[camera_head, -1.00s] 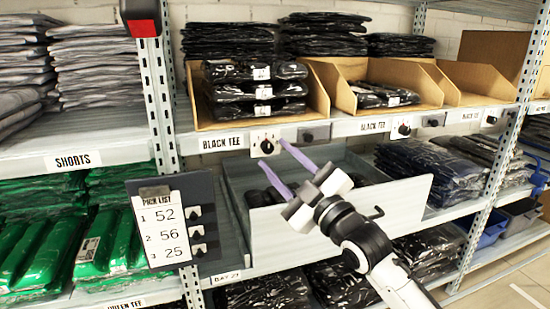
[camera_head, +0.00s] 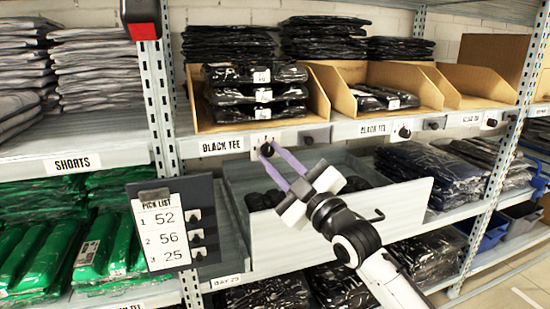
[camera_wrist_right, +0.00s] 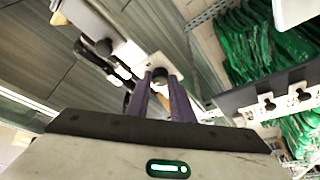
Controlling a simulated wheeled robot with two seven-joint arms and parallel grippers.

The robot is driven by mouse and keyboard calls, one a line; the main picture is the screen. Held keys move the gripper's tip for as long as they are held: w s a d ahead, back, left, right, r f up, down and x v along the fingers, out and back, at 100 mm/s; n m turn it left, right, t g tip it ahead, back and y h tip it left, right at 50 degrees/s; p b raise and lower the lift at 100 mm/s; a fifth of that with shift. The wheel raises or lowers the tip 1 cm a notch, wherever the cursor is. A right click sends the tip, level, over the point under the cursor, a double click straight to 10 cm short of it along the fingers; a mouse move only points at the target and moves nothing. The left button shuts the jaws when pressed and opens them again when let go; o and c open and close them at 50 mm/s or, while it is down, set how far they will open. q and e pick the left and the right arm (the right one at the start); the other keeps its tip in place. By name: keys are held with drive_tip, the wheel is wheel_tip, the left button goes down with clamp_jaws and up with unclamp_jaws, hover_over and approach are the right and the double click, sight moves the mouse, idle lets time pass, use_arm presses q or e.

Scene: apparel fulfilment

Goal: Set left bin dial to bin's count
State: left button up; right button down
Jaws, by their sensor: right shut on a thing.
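The left cardboard bin (camera_head: 318,93) holds a stack of three black-wrapped tees (camera_head: 232,93) with white tags. Its dial (camera_head: 266,150) is a black knob on a white plate on the shelf edge below, right of the BLACK TEE label (camera_head: 222,146). My right gripper (camera_head: 268,147) reaches up from the lower right, its purple fingers closed around the knob. The right wrist view shows the knob (camera_wrist_right: 160,74) between the two fingertips. The dial's markings are mostly hidden, so its setting cannot be read. My left gripper is not in view.
A middle cardboard bin (camera_head: 425,88) with its own dial (camera_head: 404,132) and an emptier bin (camera_head: 480,82) stand to the right. A grey open tray (camera_head: 340,232) sits beneath my right gripper. A pick list board (camera_head: 170,230) with several knobs hangs at lower left.

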drive_tip(key=shift+a+m+t+p, duration=0.1)
drive_tip(key=shift+m+t+p, duration=0.4)
drive_tip(key=shift+m, duration=0.6)
drive_tip(key=m+h+p, duration=0.1)
drive_tip(key=m, duration=0.1)
drive_tip(key=m+t+h+p, duration=0.1)
drive_tip(key=m, duration=0.2)
drive_tip(key=shift+s+a+f+t, duration=0.1)
drive_tip(key=shift+t, duration=0.2)
drive_tip(key=shift+m+t+h+p, duration=0.3)
drive_tip(key=shift+m+h+p, duration=0.4)
drive_tip(key=shift+m, duration=0.5)
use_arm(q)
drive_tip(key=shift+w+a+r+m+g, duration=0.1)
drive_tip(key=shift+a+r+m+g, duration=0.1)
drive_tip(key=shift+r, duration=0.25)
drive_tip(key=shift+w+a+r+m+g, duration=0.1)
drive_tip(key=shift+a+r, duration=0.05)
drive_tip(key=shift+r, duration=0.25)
use_arm(e)
drive_tip(key=shift+a+f+m, duration=0.1)
drive_tip(key=shift+m, duration=0.4)
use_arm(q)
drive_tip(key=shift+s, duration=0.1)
use_arm(e)
drive_tip(key=shift+h, duration=0.4)
